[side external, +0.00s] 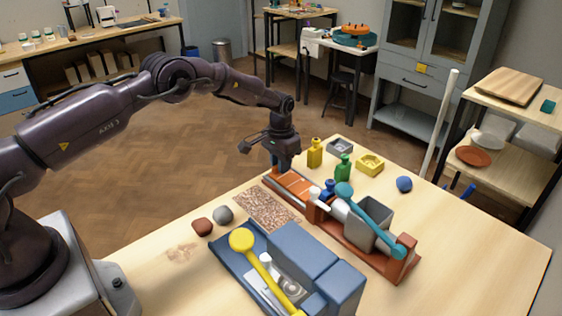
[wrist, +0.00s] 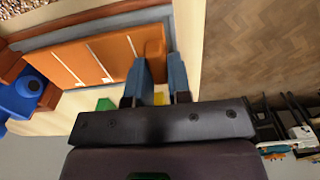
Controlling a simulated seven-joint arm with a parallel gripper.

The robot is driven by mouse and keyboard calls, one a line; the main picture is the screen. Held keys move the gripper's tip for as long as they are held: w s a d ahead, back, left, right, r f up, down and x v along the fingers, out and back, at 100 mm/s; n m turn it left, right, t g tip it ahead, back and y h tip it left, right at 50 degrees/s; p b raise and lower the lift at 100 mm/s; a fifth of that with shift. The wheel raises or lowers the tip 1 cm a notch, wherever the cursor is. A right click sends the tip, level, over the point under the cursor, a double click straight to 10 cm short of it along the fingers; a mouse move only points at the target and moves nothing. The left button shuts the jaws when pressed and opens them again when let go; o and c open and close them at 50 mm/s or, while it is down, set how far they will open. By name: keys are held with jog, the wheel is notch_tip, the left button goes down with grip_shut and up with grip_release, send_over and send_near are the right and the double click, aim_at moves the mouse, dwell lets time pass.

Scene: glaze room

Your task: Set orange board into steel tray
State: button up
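The orange board (side external: 296,184) with pale stripes lies at the far left end of a red-brown long unit. It also fills the upper left of the wrist view (wrist: 85,65). My gripper (side external: 277,166) points down at its far end. In the wrist view my two blue-grey fingers (wrist: 160,68) are apart, with the board's raised end just past their tips. I cannot tell whether they touch it. A small grey open tray (side external: 340,147) sits at the back of the table. A larger grey open box (side external: 370,229) stands on the red-brown unit. I cannot tell which is the steel tray.
Yellow (side external: 314,153) and green (side external: 343,168) bottles, a yellow block (side external: 370,164) and a blue ball (side external: 404,184) stand behind the unit. A blue unit with a yellow lever (side external: 242,240) stands in front. A speckled mat (side external: 265,208) lies between. The right table side is clear.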

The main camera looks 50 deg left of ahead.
jog(key=o, duration=0.3)
jog(key=shift+o, duration=0.2)
notch_tip(320, 180, up, 12)
jog(key=shift+r, duration=0.25)
jog(key=s+d+r+t, duration=0.1)
jog(key=s+d+r, duration=0.1)
jog(key=s+r, duration=0.6)
jog(key=s+d+r+t, duration=0.2)
jog(key=s+r, duration=0.3)
jog(key=r, duration=0.7)
jog(key=s+d+t, duration=0.2)
jog(key=s+d, duration=0.1)
jog(key=s, duration=2)
jog(key=shift+t, duration=0.3)
